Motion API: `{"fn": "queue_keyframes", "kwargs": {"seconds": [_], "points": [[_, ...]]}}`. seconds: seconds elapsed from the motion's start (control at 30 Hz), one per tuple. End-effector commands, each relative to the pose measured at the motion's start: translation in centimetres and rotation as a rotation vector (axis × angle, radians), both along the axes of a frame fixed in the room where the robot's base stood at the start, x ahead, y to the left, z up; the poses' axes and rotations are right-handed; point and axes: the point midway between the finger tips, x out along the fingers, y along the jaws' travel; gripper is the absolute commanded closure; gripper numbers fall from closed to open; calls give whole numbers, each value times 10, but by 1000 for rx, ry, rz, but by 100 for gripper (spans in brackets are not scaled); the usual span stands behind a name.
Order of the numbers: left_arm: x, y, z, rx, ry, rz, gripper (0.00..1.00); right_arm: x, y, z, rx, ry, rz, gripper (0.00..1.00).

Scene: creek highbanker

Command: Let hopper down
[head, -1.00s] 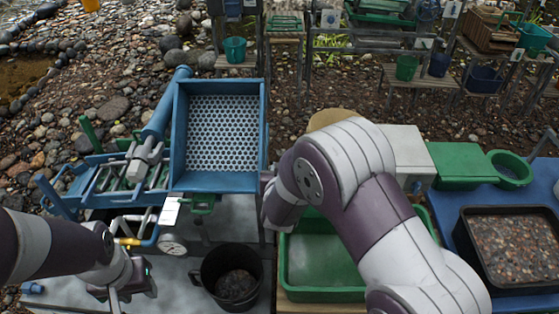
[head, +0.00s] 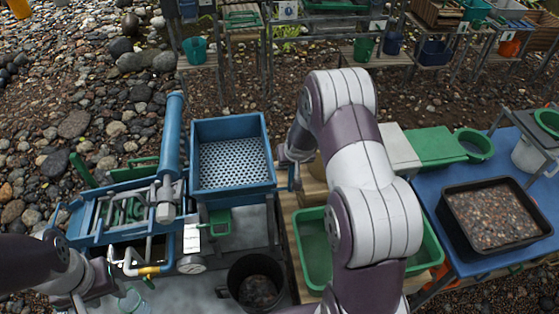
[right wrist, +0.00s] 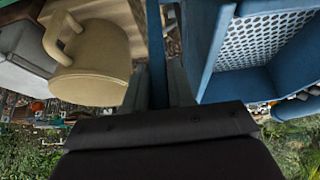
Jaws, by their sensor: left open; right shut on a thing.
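The blue hopper (head: 232,182) with its perforated grey plate (head: 233,163) is at the centre-left of the head view, its front wall showing. It also shows at the upper right of the right wrist view (right wrist: 222,45). My right gripper (right wrist: 160,88) is shut on a narrow blue bar (right wrist: 156,45) beside the hopper; in the head view its fingers are mostly hidden behind my right arm. My left gripper (head: 110,284) is open at the lower left, by the yellow-and-white pipework, with its fingertips hard to make out.
A blue frame with a thick blue pipe (head: 172,135) stands left of the hopper. A black bucket (head: 256,282) stands below it. A green tub (head: 313,245) is under my right arm. A gravel tray (head: 497,214) sits on a blue table at right. A tan container (right wrist: 92,65) is close to my right gripper.

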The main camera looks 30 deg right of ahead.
Motion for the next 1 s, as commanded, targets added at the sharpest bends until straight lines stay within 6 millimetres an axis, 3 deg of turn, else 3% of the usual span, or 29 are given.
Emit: {"fn": "queue_keyframes", "kwargs": {"seconds": [0.5, 0.53, 0.6, 0.87, 1.0], "points": [[0, 0, 3, 0, 0, 0, 57, 2, -7, 0, 5, 16, 2, 100], [0, 0, 3, 0, 0, 0, 57, 2, -7, 0, 5, 16, 2, 70], [0, 0, 3, 0, 0, 0, 57, 2, -7, 0, 5, 16, 1, 55], [0, 0, 3, 0, 0, 0, 57, 1, -7, 0, 5, 17, 1, 55], [0, 0, 6, 0, 0, 0, 57, -3, -5, 13, 5, 15, 0, 55]]}}
